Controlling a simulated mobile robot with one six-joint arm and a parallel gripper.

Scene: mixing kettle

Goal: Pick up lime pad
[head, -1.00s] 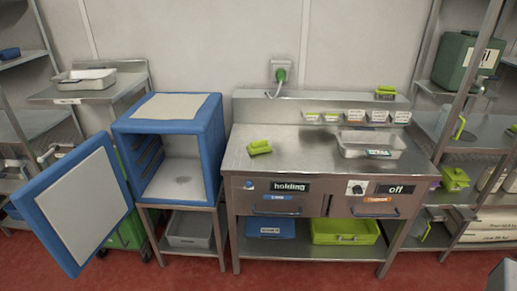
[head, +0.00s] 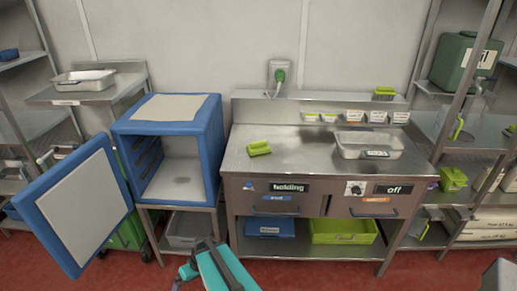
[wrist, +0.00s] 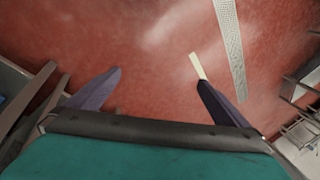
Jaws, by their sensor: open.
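A lime pad (head: 259,148) lies on the left part of the steel counter (head: 300,165) in the head view. Another lime item, with a dark underside, (head: 384,93) sits on the raised back ledge at the right. My gripper (wrist: 155,85) is open and empty in the wrist view, with red floor beyond its two dark fingers. In the head view my teal arm shows at the bottom, in front of the counter and well below the pad. The pad is not in the wrist view.
A steel tray (head: 369,146) stands on the counter's right side. A blue cabinet (head: 172,112) with its door (head: 84,207) swung open stands left of the counter. Shelving (head: 470,130) is at the right. Counter space around the pad is clear.

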